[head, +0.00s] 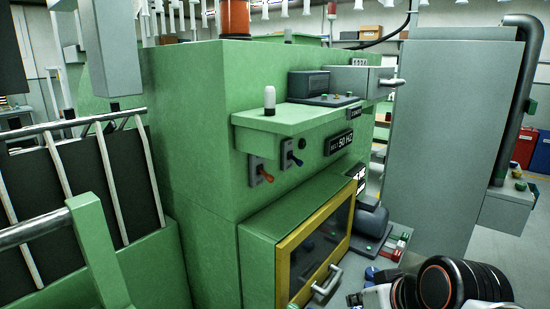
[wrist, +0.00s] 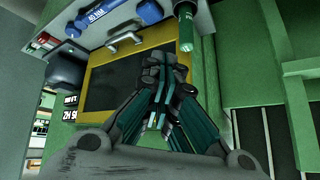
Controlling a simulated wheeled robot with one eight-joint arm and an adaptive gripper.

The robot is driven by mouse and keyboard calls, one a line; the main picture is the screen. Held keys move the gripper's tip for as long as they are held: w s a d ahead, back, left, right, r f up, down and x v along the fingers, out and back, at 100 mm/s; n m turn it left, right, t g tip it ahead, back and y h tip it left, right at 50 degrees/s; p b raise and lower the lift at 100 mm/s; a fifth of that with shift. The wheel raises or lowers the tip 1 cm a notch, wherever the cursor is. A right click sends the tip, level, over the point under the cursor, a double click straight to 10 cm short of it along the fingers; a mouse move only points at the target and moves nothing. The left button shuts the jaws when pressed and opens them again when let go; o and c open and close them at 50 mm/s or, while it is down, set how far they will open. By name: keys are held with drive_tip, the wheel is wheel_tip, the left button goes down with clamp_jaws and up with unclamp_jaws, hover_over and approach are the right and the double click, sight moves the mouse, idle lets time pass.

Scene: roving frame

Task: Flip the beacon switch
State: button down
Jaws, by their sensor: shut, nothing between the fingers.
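Two toggle switches are on the front of the green machine in the head view. I cannot read a label that tells which belongs to the beacon. An orange beacon (head: 235,18) stands on top of the machine, cut by the frame's upper edge. My gripper (wrist: 165,68) is shut and empty in the wrist view, in front of the yellow-framed door. Neither switch can be made out in the wrist view, and the fingers are not visible in the head view.
A green shelf (head: 295,122) with a white lamp (head: 270,98) juts out above the switches. The yellow-framed door (head: 286,252) with its handle (head: 327,284) is below. A grey cabinet (head: 450,150) stands at right. Blue dumbbells (wrist: 91,17) lie near the door.

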drive_tip(key=c, duration=2.4)
unclamp_jaws()
drive_tip(key=s+d, duration=0.1)
drive_tip(key=s+d+f+m+h, duration=0.1)
drive_tip(key=s+d+h, duration=0.1)
drive_tip(key=d, duration=0.1)
drive_tip(key=shift+s+f+m, duration=0.25)
drive_tip(key=shift+s+m, duration=0.05)
drive_tip(key=c, duration=1.9)
unclamp_jaws()
drive_tip(key=shift+s+d, duration=0.1)
drive_tip(key=o, duration=0.3)
drive_tip(key=shift+r, duration=0.15)
drive_tip(key=shift+o, duration=0.2)
drive_tip(key=n+t+y+p, duration=0.2)
drive_tip(key=n+y+p, duration=0.65)
drive_tip(key=y, duration=0.65)
approach(274, 179)
drive_tip(key=x, duration=1.1)
clamp_jaws()
